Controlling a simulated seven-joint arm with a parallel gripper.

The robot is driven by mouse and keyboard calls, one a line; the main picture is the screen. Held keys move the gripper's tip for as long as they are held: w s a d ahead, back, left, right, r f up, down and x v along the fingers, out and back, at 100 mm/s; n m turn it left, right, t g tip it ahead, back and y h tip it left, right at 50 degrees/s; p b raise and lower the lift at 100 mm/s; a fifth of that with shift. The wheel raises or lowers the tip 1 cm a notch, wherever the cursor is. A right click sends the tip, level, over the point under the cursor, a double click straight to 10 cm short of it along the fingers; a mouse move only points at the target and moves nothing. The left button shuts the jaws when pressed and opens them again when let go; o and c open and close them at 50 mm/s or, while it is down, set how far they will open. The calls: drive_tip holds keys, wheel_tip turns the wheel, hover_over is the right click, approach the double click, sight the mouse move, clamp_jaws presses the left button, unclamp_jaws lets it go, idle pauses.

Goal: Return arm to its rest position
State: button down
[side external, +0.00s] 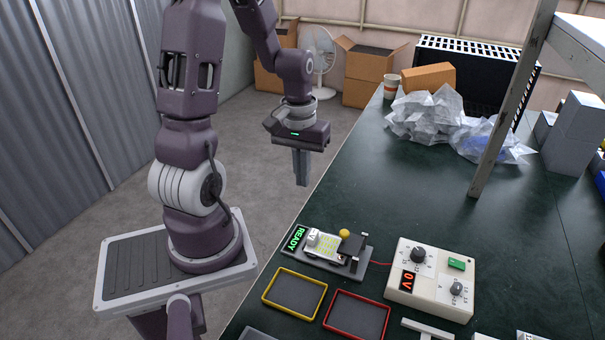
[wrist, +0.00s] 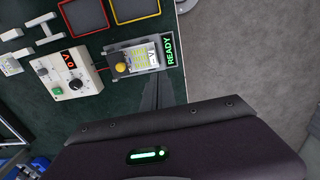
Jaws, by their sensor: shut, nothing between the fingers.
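My gripper (side external: 302,181) hangs with its fingers pointing down, shut and empty. In the side external view it is in the air by the left edge of the dark green table (side external: 400,190), well clear of the test fixture. The fixture (side external: 345,262) has a yellow knob, a pale part on it and a green READY display (side external: 294,238). In the wrist view, the gripper's dark body fills the bottom, and the fixture (wrist: 118,57) and READY display (wrist: 170,51) show beyond it.
A beige control box (side external: 431,278) reading 0V stands right of the fixture. A yellow-rimmed tray (side external: 264,291) and a red-rimmed tray (side external: 328,312) lie in front. Crumpled clear plastic (side external: 428,115) and a metal post (side external: 512,110) are farther back. The table's middle is clear.

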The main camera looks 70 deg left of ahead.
idle(0.4)
drive_tip(key=d+r+m+t+y, duration=0.2)
drive_tip(key=d+r+m, duration=0.2)
drive_tip(key=d+r, duration=0.4)
drive_tip(key=s+d+r+m+t+h, duration=0.1)
drive_tip(key=s+d+r+m+t, duration=0.2)
drive_tip(key=s+d+r+m, duration=0.2)
drive_tip(key=s+d+r, duration=0.2)
drive_tip(key=d+r, duration=0.1)
drive_tip(key=r, duration=0.1)
drive_tip(key=shift+s+d, duration=0.25)
drive_tip(key=shift+s, duration=0.1)
idle(0.5)
